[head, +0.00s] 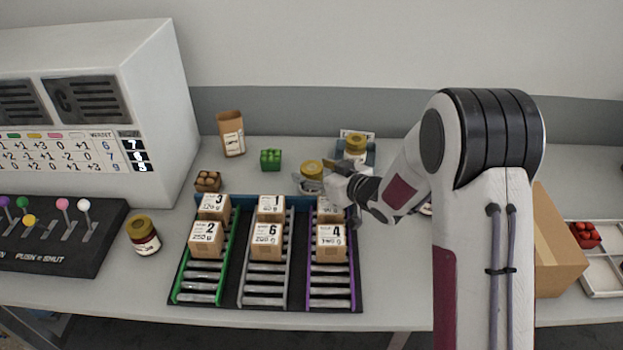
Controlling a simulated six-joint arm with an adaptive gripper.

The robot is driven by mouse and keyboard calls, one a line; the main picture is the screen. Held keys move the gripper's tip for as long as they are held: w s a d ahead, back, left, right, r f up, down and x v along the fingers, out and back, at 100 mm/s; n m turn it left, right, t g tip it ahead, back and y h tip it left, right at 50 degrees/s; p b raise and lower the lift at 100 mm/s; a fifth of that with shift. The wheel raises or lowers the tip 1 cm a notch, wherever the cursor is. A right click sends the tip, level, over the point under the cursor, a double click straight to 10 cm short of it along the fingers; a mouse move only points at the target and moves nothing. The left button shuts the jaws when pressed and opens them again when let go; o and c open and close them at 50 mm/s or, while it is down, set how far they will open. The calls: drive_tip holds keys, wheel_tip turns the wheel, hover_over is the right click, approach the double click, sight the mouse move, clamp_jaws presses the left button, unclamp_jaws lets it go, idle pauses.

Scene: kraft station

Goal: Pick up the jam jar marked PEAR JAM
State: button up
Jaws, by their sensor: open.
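Three gold-lidded jars show in the head view, and I cannot read a jam name on any of them. One jar (311,169) stands behind the roller lanes, partly hidden by my gripper (318,178). A second jar (356,146) stands farther back on a blue tray (371,157). A third jar (143,236), with dark red contents and a pale label, stands at the left by the lever panel. My gripper is open, with its fingers at the front and right of the first jar. Whether they touch it, I cannot tell.
Several numbered cardboard boxes (268,240) sit on a rack of roller lanes (263,291). A brown bag (231,134), a green block (271,159) and a brown basket (207,181) stand behind. A large carton (560,245) is at right. The front left table is clear.

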drive_tip(key=c, duration=1.5)
drive_tip(key=shift+r, duration=0.2)
drive_tip(key=shift+r, duration=4.85)
